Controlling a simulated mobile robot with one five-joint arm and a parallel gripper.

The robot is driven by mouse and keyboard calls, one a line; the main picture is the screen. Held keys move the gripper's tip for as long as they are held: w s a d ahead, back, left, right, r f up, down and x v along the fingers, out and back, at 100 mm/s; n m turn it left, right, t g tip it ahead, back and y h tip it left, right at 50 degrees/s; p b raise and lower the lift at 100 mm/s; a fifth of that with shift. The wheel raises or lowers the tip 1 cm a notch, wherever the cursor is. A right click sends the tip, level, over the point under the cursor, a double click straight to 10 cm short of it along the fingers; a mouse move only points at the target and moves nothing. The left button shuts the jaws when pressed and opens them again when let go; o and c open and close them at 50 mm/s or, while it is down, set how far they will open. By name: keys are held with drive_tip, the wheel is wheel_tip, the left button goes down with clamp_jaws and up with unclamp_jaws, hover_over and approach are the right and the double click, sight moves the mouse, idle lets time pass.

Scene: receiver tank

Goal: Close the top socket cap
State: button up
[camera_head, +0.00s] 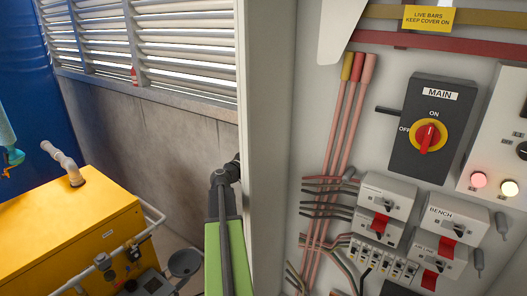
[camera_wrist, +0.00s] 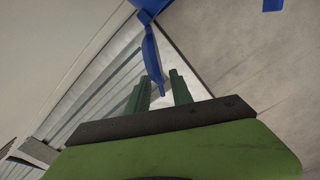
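I cannot make out a socket or its cap for certain in either view. Two small grey rounded parts, an upper one (camera_head: 502,224) and a lower one (camera_head: 478,260), sit at the right of the breaker panel in the head view; I cannot tell what they are. My gripper (camera_wrist: 159,80) shows in the wrist view with its two green fingers apart and nothing held between them. A blue strap-like thing (camera_wrist: 152,60) hangs past the fingers; I cannot tell its distance. My green arm stands in front of the cabinet's left edge in the head view.
The open cabinet holds a MAIN switch (camera_head: 427,135), a BENCH breaker (camera_head: 452,225), red and black cables and two lit lamps (camera_head: 479,180). A pale cabinet edge (camera_head: 262,150) stands beside my arm. A yellow machine (camera_head: 80,235) with a rail is at lower left, and a blue tank (camera_head: 25,75) behind.

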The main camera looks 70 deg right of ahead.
drive_tip(key=shift+d, duration=0.15)
clamp_jaws()
idle(1.3)
